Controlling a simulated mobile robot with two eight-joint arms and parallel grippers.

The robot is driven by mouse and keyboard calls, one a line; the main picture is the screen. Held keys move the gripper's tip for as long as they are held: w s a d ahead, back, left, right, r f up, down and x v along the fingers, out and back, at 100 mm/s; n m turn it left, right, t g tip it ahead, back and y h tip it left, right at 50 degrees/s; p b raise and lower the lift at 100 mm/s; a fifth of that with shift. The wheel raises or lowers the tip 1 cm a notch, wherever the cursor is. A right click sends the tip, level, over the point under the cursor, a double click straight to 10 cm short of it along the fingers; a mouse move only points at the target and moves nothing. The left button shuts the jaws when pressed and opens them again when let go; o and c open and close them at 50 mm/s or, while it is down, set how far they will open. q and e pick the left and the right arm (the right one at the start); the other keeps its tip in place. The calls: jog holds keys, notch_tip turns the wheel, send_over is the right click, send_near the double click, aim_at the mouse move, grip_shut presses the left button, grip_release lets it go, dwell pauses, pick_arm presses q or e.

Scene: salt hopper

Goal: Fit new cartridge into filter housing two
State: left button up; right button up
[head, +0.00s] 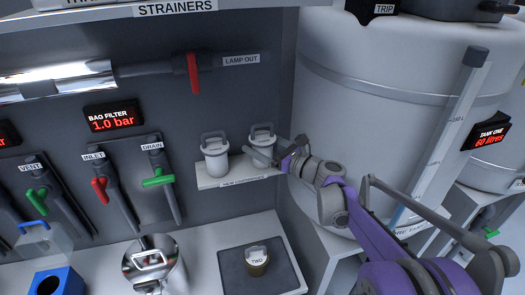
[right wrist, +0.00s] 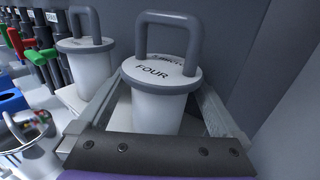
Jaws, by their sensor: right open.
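Two white cartridges with grey rims and looped handles stand on a small shelf (head: 240,182): a left one (head: 214,158) and a right one (head: 262,133). In the right wrist view the nearer cartridge (right wrist: 158,105) is marked FOUR on top; the other cartridge (right wrist: 90,68) stands to its left. My right gripper (head: 258,153) is at the right cartridge. It is open, with one finger on each side of FOUR's body (right wrist: 160,110); I cannot tell whether they touch it. A shiny metal housing (head: 165,275) stands lower left. My left gripper is out of view.
A blue box (head: 62,285) is at lower left. Valve handles line the back panel, with a red lever (head: 193,73) above. A large white tank (head: 390,120) stands right.

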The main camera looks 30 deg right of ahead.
jog(key=c, duration=1.5)
jog(key=shift+r, duration=0.1)
